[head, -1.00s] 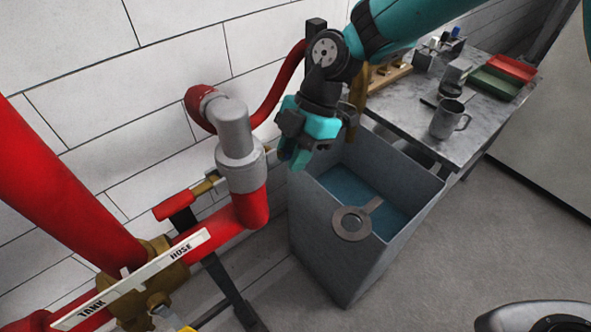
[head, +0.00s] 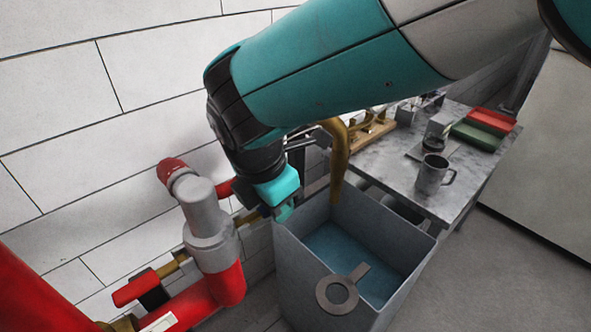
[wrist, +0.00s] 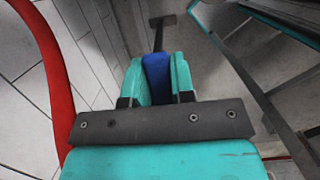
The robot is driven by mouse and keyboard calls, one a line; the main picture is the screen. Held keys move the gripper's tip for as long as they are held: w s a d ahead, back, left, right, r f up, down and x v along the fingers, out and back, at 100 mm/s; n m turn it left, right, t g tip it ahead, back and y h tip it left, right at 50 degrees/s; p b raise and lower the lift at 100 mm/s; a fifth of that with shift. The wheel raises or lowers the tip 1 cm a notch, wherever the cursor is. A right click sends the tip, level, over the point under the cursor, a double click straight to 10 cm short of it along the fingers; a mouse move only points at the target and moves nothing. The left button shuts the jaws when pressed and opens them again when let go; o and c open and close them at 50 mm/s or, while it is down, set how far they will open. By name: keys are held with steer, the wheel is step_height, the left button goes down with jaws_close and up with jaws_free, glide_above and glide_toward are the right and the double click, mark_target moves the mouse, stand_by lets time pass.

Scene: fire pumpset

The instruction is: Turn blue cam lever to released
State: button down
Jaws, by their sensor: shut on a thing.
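The blue cam lever (wrist: 157,78) shows in the wrist view as a blue bar between the two teal fingers. My gripper (head: 284,210) is shut on it, with a finger against each side. In the head view the gripper points down near the wall, right of the grey pipe fitting (head: 207,222) and at the back left corner of the grey bin. The lever is hidden there by the gripper and arm, and its pivot and any marks for its position cannot be seen.
The open bin (head: 290,262) holds water, and a grey ring with a tab (head: 337,294) rests over its front rim. A red hose (wrist: 48,70) runs close on the left in the wrist view. The bench (head: 400,185) carries a metal mug (head: 431,176).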

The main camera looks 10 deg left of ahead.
mark_target(255, 216)
steer(key=shift+s+f, duration=0.1)
stand_by(0.3)
steer(key=c, duration=1)
jaws_free()
steer(key=shift+o, duration=0.2)
steer(key=shift+a+r, duration=0.1)
steer(key=shift+r, duration=0.55)
steer(key=p+v, duration=0.2)
steer(key=v, duration=1.4)
steer(key=shift+s+p, duration=0.15)
steer(key=shift+p, duration=0.2)
steer(key=shift+a+r, duration=0.1)
steer(key=shift+a, duration=0.05)
